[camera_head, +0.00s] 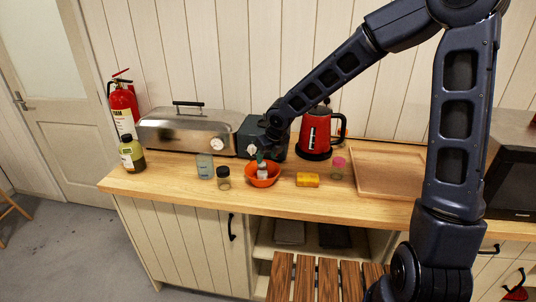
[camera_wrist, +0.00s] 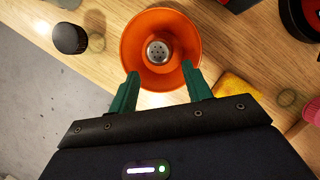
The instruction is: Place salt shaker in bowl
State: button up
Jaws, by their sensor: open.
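The orange bowl (camera_head: 263,180) stands on the wooden counter, and it also shows in the wrist view (camera_wrist: 133,40). The salt shaker, with a pierced metal top (camera_wrist: 158,52), is inside the bowl and looks upright; its body is mostly hidden from above. In the head view its pale body (camera_head: 262,171) rises from the bowl. My gripper (camera_wrist: 160,82) is open, its two green fingers spread at the bowl's near rim, with nothing between the tips. In the head view my gripper (camera_head: 262,157) is just above the shaker.
A dark-lidded jar (camera_head: 223,178) and a grey-green container (camera_head: 205,166) stand left of the bowl. A yellow sponge-like block (camera_head: 307,180) and a pink-topped shaker (camera_head: 338,168) are to the right. A red kettle (camera_head: 316,134) and steel appliance (camera_head: 185,129) stand behind. A wooden tray (camera_head: 385,188) lies further right.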

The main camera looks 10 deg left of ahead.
jog(key=shift+s+d+r, duration=0.1)
jog(key=shift+s+r, duration=0.05)
jog(key=shift+r, duration=0.4)
jog(key=d+r+m+t+h, duration=0.1)
jog(key=d+r+m, duration=0.2)
jog(key=d+m, duration=0.5)
jog(key=s+d+r+m+h, duration=0.15)
jog(key=d+r+m, duration=0.25)
jog(key=d+m, duration=0.4)
jog(key=d+r+m+t+h, duration=0.1)
jog(key=d+r+m+h, duration=0.15)
jog(key=d+m, duration=0.55)
jog(key=s+d+r+m+y, duration=0.1)
jog(key=s+d+r+m, duration=0.2)
jog(key=s+d+m, duration=0.5)
jog(key=s+d+r+m, duration=0.3)
jog(key=s+d+m, duration=0.4)
jog(key=d+m, duration=0.3)
jog(key=m, duration=0.3)
jog(key=shift+s+d+r+g+y, duration=0.15)
jog(key=shift+s+r+g+y, duration=0.15)
jog(key=shift+s+y, duration=0.1)
